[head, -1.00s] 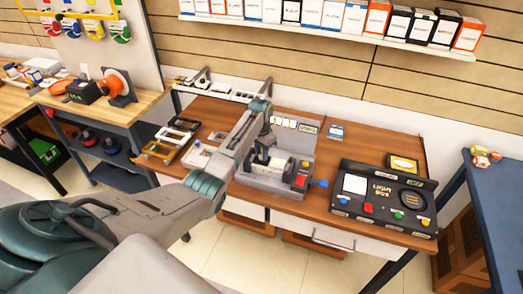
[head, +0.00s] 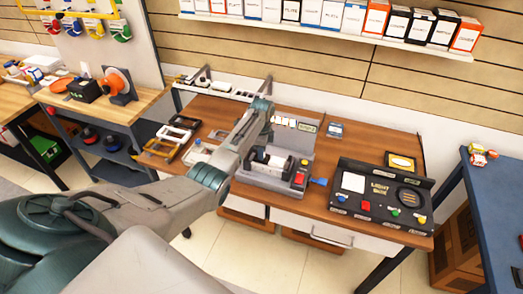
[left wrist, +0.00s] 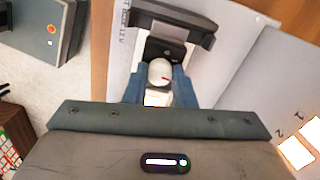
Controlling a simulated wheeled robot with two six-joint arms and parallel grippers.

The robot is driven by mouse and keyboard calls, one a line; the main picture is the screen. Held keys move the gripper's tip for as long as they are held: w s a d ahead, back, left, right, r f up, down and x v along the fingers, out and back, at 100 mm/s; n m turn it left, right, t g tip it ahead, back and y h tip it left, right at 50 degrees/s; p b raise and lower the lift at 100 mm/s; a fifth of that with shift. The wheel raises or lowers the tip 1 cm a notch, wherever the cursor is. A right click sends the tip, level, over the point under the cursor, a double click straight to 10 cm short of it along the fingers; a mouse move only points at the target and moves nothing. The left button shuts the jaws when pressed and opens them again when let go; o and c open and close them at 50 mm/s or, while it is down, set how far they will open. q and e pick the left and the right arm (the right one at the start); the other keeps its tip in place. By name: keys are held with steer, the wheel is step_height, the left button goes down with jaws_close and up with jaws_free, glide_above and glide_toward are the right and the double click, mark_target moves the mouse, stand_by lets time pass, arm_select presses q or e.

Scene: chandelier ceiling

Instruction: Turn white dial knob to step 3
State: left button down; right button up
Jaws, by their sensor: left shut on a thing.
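The white dial knob (left wrist: 160,70) carries a small red mark and sits in front of a dark block on a grey panel in the left wrist view. The blue fingers of my left gripper (left wrist: 159,84) are on either side of it and shut on it. In the head view my left gripper (head: 261,156) reaches down into the grey machine (head: 262,188) on the wooden table, and I cannot make out the knob there. Panels numbered 1 and 2 (left wrist: 298,150) show at the right of the left wrist view. My right gripper is not in view.
A black light box (head: 374,207) with coloured buttons stands right of the machine. A red button (head: 299,180) and a blue part (head: 319,182) are at the machine's right side. Frames (head: 160,147) lie left of it. Boxes line the shelf (head: 330,31) above.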

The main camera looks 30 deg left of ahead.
arm_select(q)
steer(key=m, duration=0.4)
steer(key=shift+m, duration=0.4)
steer(key=shift+m+p, duration=0.3)
steer(key=shift+m, duration=0.3)
steer(key=shift+f, duration=0.1)
steer(key=c, duration=1.2)
jaws_free()
